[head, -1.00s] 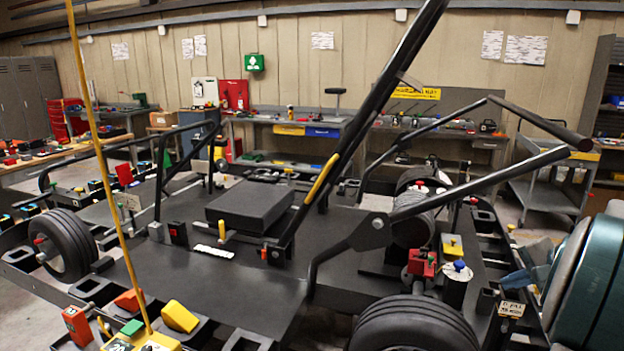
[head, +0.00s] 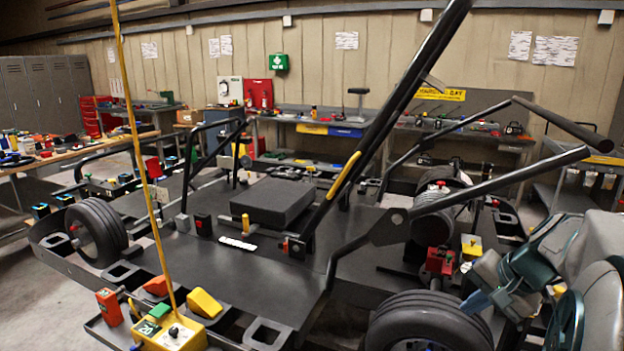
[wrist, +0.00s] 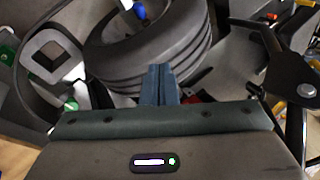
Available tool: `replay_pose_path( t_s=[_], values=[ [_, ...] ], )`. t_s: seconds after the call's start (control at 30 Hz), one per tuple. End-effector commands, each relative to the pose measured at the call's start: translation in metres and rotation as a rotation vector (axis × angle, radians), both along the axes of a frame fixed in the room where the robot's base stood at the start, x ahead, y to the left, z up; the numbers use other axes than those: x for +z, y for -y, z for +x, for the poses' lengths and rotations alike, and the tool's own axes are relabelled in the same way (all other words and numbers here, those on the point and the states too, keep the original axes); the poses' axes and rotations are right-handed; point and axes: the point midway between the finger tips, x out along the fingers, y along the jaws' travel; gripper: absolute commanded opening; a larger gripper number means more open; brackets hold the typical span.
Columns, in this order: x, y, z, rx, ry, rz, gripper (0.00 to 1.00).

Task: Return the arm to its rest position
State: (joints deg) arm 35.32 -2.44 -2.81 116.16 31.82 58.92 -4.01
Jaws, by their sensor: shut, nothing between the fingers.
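My gripper (wrist: 160,78) shows in the wrist view with its two blue fingers together, shut and empty. In the head view the gripper (head: 474,302) is at the lower right, its blue fingertips pointing left beside the kart's near wheel (head: 425,325). My teal and grey arm is folded at the right edge of the head view. In the wrist view the fingers appear in front of a black tyre (wrist: 150,55). I cannot tell whether they touch it.
The kart frame (head: 205,275) fills the middle, with a slanted black bar (head: 385,115) and a thin yellow pole (head: 140,150). A red block (head: 440,260) and yellow block (head: 471,245) sit close to my gripper. Workbenches line the back wall. Open floor shows at lower left.

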Motion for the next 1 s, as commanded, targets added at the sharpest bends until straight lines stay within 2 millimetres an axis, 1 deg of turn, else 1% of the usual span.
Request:
replay_pose_path(
  t_s=[0.03,0.07,0.1,0.17,0.2,0.27,0.3,0.4,0.5,0.63,0.73,1.0],
  values=[
    [-0.001,-0.025,-0.007,0.065,-0.013,-0.033,0.00],
    [-0.002,-0.038,-0.012,0.104,-0.023,-0.056,0.00],
    [-0.005,-0.056,-0.021,0.160,-0.035,-0.090,0.00],
    [-0.009,-0.081,-0.035,0.247,-0.051,-0.146,0.00],
    [-0.013,-0.096,-0.046,0.304,-0.061,-0.182,0.00],
    [-0.018,-0.116,-0.062,0.388,-0.068,-0.241,0.00],
    [-0.022,-0.128,-0.073,0.443,-0.072,-0.279,0.00],
    [-0.032,-0.149,-0.098,0.569,-0.073,-0.371,0.00],
    [-0.040,-0.162,-0.118,0.671,-0.068,-0.448,0.00],
    [-0.047,-0.169,-0.134,0.751,-0.058,-0.512,0.00],
    [-0.050,-0.171,-0.139,0.777,-0.055,-0.532,0.00],
    [-0.050,-0.171,-0.139,0.778,-0.055,-0.533,0.00]
  ],
)
